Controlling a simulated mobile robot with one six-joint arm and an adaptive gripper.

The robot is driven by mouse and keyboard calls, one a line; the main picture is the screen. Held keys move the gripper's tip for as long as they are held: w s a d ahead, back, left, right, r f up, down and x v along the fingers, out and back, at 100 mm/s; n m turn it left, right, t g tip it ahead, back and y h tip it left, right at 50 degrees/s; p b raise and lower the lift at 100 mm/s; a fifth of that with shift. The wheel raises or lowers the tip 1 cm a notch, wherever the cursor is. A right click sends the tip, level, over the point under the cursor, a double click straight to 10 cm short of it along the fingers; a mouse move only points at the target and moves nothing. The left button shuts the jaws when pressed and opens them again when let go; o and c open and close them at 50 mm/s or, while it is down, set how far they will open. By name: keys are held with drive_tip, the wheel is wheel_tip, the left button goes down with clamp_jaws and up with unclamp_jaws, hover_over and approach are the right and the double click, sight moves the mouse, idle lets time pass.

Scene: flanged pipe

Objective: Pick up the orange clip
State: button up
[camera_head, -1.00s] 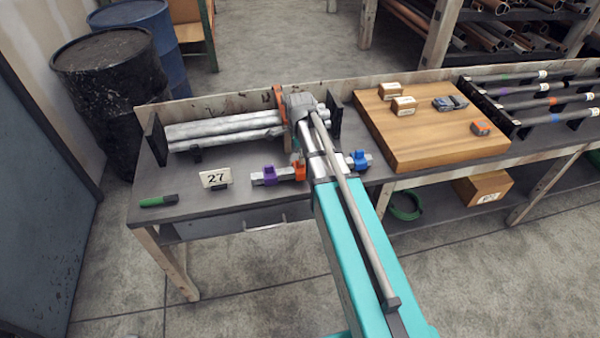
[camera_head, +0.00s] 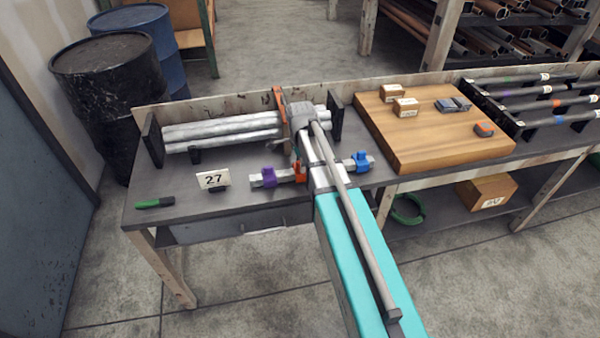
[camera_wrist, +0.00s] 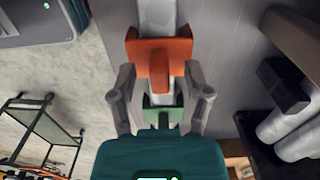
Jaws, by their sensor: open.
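The orange clip (camera_wrist: 150,67) sits on a grey bar (camera_wrist: 158,14) in the wrist view, its tab toward the camera. In the head view the orange clip (camera_head: 300,171) is on the same bar, right of the purple clip (camera_head: 269,176), partly covered by my arm. My gripper (camera_wrist: 160,70) is open, with its fingers on either side of the orange clip. I cannot tell if they touch it. A green piece (camera_wrist: 160,112), apparently another clip, shows nearer my palm between the fingers. The blue clip (camera_head: 361,161) is on the bar's right part.
Grey pipes (camera_head: 220,130) lie in a black-ended rack behind the bar, with an upright orange part (camera_head: 280,100) beside them. A "27" card (camera_head: 213,179) and a green marker (camera_head: 155,203) are on the left. A wooden board (camera_head: 430,125) with small boxes is on the right.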

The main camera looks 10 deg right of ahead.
clamp_jaws()
idle(0.3)
drive_tip(key=shift+r, duration=0.1)
drive_tip(key=shift+r+p, duration=0.9)
drive_tip(key=shift+p, duration=0.15)
drive_tip(key=s+r+p, duration=1.1)
drive_tip(key=s, duration=0.3)
idle(0.8)
